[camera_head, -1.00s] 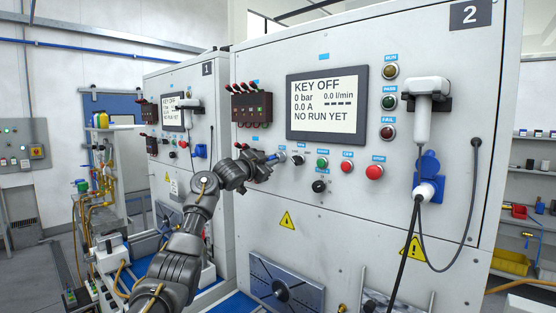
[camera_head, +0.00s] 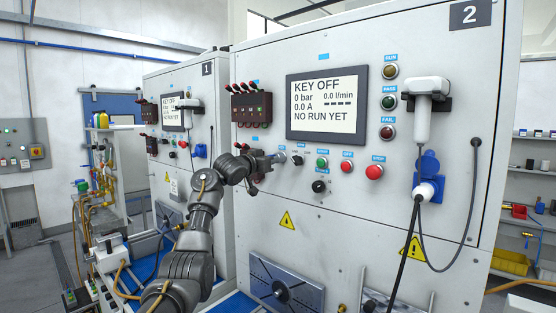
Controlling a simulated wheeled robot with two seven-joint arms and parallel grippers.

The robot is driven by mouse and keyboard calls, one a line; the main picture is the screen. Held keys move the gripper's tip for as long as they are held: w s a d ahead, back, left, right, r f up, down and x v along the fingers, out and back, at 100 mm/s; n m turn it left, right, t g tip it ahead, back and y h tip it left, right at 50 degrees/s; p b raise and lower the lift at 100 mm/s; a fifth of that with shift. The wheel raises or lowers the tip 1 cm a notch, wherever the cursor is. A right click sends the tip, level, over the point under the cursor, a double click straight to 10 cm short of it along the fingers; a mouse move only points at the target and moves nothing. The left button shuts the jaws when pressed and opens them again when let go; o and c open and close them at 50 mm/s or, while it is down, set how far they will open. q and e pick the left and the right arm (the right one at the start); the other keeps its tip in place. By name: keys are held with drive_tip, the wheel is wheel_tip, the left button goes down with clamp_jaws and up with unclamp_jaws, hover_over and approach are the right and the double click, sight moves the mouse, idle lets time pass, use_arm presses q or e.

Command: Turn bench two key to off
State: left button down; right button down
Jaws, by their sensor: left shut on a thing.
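Bench two (camera_head: 345,215) is the large grey cabinet marked 2. Its screen (camera_head: 327,105) reads "KEY OFF", "0 bar", "NO RUN YET". My left gripper (camera_head: 271,161) is at the left end of the bench two control row, shut on the small key (camera_head: 280,158). The fingers partly hide the key, and its exact angle is too small to tell. A small dark switch (camera_head: 298,160) is just right of it. My right gripper is not in view.
Right of the key are a green button (camera_head: 322,163), a red button (camera_head: 347,166), a larger red stop button (camera_head: 374,172) and a black knob (camera_head: 319,186). A red-black terminal block (camera_head: 251,107) projects above my gripper. Bench one (camera_head: 184,125) stands behind on the left.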

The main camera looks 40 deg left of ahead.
use_arm(q)
drive_tip(key=c, duration=1.4)
unclamp_jaws()
drive_tip(key=shift+s+f, duration=0.1)
drive_tip(key=shift+s, duration=0.05)
drive_tip(key=s+b, duration=0.6)
drive_tip(key=s, duration=0.4)
drive_tip(key=shift+s+d+b, duration=0.2)
drive_tip(key=shift+s+b, duration=0.05)
drive_tip(key=shift+b, duration=0.05)
